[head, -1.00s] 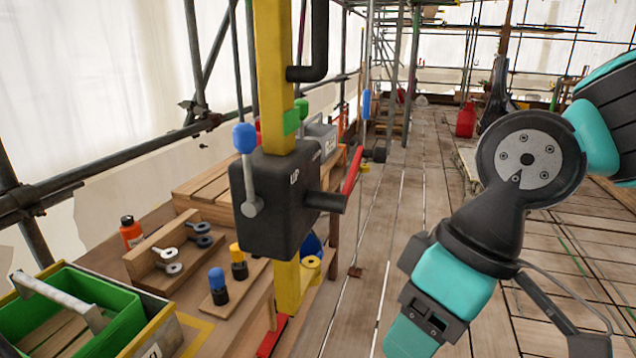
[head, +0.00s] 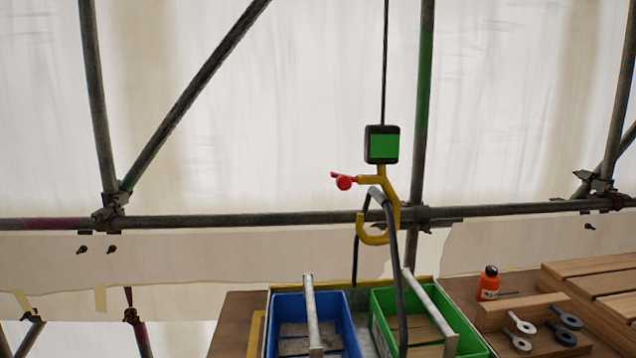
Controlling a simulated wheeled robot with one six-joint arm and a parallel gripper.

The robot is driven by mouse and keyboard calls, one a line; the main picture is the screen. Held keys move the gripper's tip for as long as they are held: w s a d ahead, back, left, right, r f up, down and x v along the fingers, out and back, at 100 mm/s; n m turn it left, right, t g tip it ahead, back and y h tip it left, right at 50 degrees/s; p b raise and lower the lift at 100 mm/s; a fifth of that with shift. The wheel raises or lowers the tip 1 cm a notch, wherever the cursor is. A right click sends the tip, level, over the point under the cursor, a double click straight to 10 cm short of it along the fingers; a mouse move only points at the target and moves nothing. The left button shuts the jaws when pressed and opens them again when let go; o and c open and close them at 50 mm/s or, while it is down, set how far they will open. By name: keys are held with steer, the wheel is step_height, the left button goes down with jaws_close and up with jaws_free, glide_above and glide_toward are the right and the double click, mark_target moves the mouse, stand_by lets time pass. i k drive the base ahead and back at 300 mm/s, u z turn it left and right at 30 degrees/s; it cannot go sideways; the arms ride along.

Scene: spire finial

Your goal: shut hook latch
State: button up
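A yellow crane hook (head: 374,238) hangs from a dark block with a green face (head: 382,145) on a thin cable, near the middle of the head view. Its red latch (head: 344,183) sticks out to the left at the top of the hook, clear of the hook's tip, so the mouth stands open. A black bail (head: 396,275) arches up past the hook; its top shows above the hook's bowl, within the mouth's outline. I cannot tell whether the bail bears on the hook. My gripper is not in view.
Below stand a blue bin (head: 288,320) and a green bin (head: 385,310) with grey handles, in a yellow-edged tray. An orange bottle (head: 488,285) and a wooden rack with ring-ended pieces (head: 522,325) are at right. A scaffold pole (head: 230,221) crosses behind the hook.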

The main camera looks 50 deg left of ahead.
mark_target(344, 182)
steer(key=u, duration=1.5)
